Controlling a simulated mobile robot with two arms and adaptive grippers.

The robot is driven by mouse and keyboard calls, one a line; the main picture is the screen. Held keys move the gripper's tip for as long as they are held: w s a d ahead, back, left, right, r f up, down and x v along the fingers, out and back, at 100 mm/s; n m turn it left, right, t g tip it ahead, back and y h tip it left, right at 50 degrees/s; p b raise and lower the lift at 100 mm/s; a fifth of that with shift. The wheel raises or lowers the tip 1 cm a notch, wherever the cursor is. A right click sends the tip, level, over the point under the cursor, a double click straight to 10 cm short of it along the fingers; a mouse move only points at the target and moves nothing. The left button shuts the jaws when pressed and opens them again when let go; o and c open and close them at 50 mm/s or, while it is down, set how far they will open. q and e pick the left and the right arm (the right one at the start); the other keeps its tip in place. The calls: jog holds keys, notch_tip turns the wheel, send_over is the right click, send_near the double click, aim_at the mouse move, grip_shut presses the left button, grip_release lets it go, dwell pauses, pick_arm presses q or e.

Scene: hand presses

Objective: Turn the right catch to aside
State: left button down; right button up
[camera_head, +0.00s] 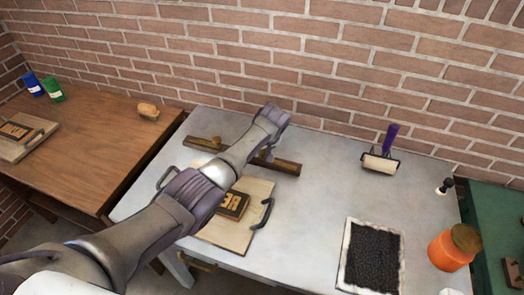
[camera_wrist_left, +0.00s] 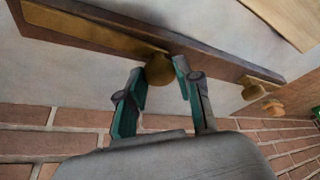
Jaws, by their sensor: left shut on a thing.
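A dark wooden rail (camera_head: 196,144) lies along the back of the pale table. My left gripper (camera_head: 266,153) is over its right part, and my forearm hides part of the rail. In the left wrist view, the right catch has a round knob (camera_wrist_left: 160,70) and a brass bar (camera_wrist_left: 95,34) lying along the rail (camera_wrist_left: 205,67). My left gripper (camera_wrist_left: 160,88) has its fingers on either side of that knob and is shut on it. The left catch (camera_head: 216,142) is on the rail's other part; it also shows in the left wrist view (camera_wrist_left: 254,92). My right gripper is not in view.
A board (camera_head: 257,188) with a lettered block (camera_head: 233,206) and dark handle sits below my forearm. An ink slab (camera_head: 372,258), purple-handled roller (camera_head: 381,160) and orange jar (camera_head: 450,252) stand to the right. A brick wall rises close behind the rail. The table's middle is clear.

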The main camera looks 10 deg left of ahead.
pick_arm(q)
jog(key=shift+n, duration=0.5)
jog(key=c, duration=0.8)
grip_release()
jog(key=shift+w, duration=0.1)
jog(key=shift+r+y, duration=0.1)
jog(key=shift+y, duration=0.2)
jog(key=v, duration=1.1)
jog(key=shift+d+r, duration=0.1)
jog(key=shift+r, duration=0.3)
